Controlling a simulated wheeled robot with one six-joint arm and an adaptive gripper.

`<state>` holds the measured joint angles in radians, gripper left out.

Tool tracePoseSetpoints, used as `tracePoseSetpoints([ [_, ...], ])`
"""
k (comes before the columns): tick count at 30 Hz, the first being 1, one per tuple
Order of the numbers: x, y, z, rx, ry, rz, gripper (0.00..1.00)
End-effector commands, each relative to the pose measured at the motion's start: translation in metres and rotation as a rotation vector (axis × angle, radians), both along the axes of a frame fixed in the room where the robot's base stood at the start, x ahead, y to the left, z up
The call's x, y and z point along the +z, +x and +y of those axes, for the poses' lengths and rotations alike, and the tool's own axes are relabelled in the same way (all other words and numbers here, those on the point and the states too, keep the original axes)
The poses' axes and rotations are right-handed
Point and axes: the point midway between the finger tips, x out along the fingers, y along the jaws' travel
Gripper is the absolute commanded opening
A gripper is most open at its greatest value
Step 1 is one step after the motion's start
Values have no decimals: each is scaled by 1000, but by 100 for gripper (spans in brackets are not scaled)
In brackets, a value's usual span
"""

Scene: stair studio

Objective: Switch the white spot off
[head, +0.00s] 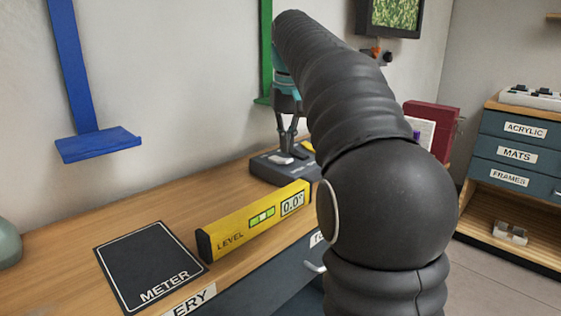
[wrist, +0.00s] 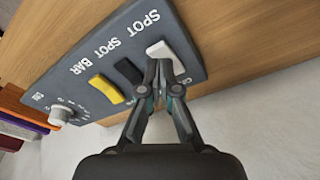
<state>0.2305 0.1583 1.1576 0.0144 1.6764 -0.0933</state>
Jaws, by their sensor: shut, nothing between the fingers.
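The dark switch panel (wrist: 95,45) fills the upper left of the wrist view, and in the head view the panel (head: 262,172) lies on the wooden bench. The white rocker (wrist: 162,50), by a SPOT label, is at the panel's right end, beside a black rocker (wrist: 128,70) and a yellow one (wrist: 106,88). My gripper (wrist: 160,66) is shut and empty, its fingertips at the white rocker and partly covering it. In the head view my gripper (head: 287,148) points down over the white rocker (head: 280,159). I cannot tell whether it touches or which way the rocker is tilted.
A yellow level (head: 255,221) stands on the bench in front of the panel. A METER mat (head: 150,265) lies further left. Blue (head: 97,145) and green (head: 265,60) brackets are on the wall. The panel's knob (wrist: 62,115) is beyond the rockers. A maroon box (head: 432,118) stands at right.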

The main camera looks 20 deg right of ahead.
Motion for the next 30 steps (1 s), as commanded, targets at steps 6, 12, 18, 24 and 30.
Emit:
tracePoseSetpoints([
  [6, -3, 0, 0, 0, 0, 0, 0],
  [12, -6, 0, 0, 0, 0, 0, 0],
  [18, -8, 0, 0, 0, 0, 0, 0],
  [24, -11, 0, 0, 0, 0, 0, 0],
  [30, -14, 0, 0, 0, 0, 0, 0],
])
